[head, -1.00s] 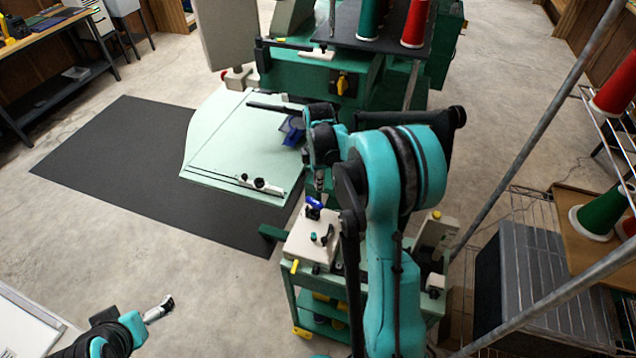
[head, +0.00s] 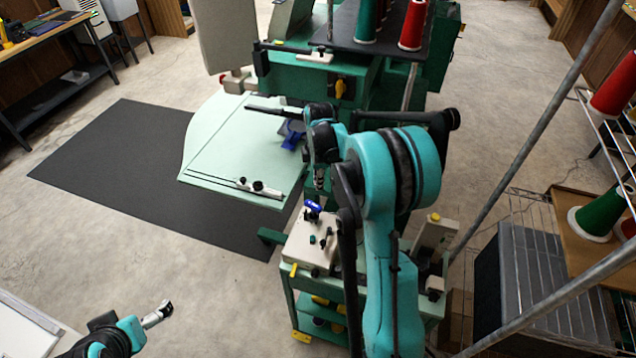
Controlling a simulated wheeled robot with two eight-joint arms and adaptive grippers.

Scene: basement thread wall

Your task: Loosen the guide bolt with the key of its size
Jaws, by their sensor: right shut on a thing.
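My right gripper (head: 318,182) points down over the cart, partly hidden by my own arm. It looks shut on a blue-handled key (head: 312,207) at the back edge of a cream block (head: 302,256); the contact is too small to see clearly. A small green piece and a black piece stand on the block. A guide bar with a white block and black knob (head: 259,187) lies along the front of the pale green machine table (head: 215,150); I cannot make out the bolt for sure. My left gripper (head: 158,313) is at the lower left, over bare floor and away from these things.
The green machine (head: 310,78) with red and green thread cones stands behind the table. The green cart (head: 325,328) holds yellow and dark items below. A wire rack and grey poles stand at the right. A black mat (head: 110,165) and open floor lie to the left.

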